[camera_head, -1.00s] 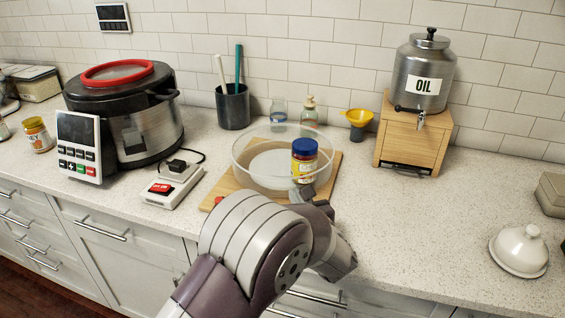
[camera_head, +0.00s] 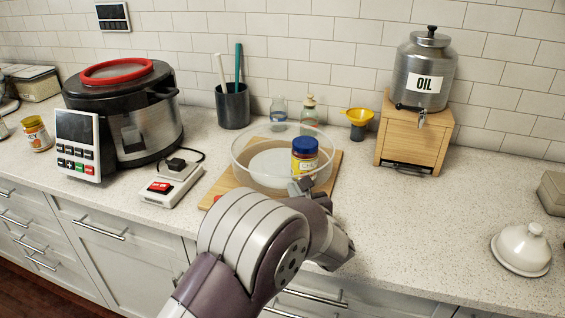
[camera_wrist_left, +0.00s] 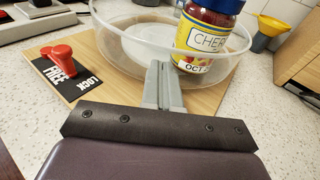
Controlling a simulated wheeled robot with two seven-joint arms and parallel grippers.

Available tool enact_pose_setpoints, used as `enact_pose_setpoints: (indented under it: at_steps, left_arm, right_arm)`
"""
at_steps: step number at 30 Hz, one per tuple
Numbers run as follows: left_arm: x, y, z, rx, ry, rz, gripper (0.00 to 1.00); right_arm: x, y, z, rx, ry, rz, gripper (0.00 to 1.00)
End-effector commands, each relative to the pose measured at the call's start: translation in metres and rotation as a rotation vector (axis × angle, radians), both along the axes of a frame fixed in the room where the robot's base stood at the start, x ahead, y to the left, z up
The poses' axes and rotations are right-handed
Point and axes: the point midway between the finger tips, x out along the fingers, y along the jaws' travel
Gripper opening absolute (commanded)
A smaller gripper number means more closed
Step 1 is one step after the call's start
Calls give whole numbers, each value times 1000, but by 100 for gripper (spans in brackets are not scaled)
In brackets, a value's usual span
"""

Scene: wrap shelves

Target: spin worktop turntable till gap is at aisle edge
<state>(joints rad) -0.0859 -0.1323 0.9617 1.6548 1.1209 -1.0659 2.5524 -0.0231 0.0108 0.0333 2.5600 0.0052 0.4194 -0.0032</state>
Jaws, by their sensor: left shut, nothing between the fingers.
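The turntable (camera_head: 240,165) is a clear round tray with a raised see-through rim on a wooden board (camera_head: 217,191). It also shows in the wrist view (camera_wrist_left: 120,42). A cherry jar (camera_head: 305,160) with a blue lid and yellow label (camera_wrist_left: 203,38) stands at its front right. My left gripper (camera_head: 302,187) is shut and empty at the near rim, just in front of the jar. In the wrist view its fingertips (camera_wrist_left: 158,68) overlap the rim beside the jar; contact is unclear. I cannot make out the gap in the rim.
A red lever (camera_wrist_left: 58,53) sits on a black FREE/LOCK plate at the board's corner. The oil dispenser (camera_head: 410,140) and white butter dish (camera_head: 522,248) stand right, with clear counter between.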

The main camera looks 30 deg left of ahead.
Motion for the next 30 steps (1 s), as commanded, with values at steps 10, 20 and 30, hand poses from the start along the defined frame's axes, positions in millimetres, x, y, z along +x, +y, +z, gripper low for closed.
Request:
enact_pose_setpoints:
  at_steps: [10, 20, 30]
  left_arm:
    - [6, -6, -1, 1, 0, -2, 0]
    - [12, -15, 0, 0, 0, -1, 0]
    - [17, -18, -2, 1, 1, -2, 0]
  right_arm:
    - [0, 0, -6, 0, 0, 0, 100]
    - [0, 0, -9, 0, 0, 0, 100]
    - [0, 0, -13, 0, 0, 0, 100]
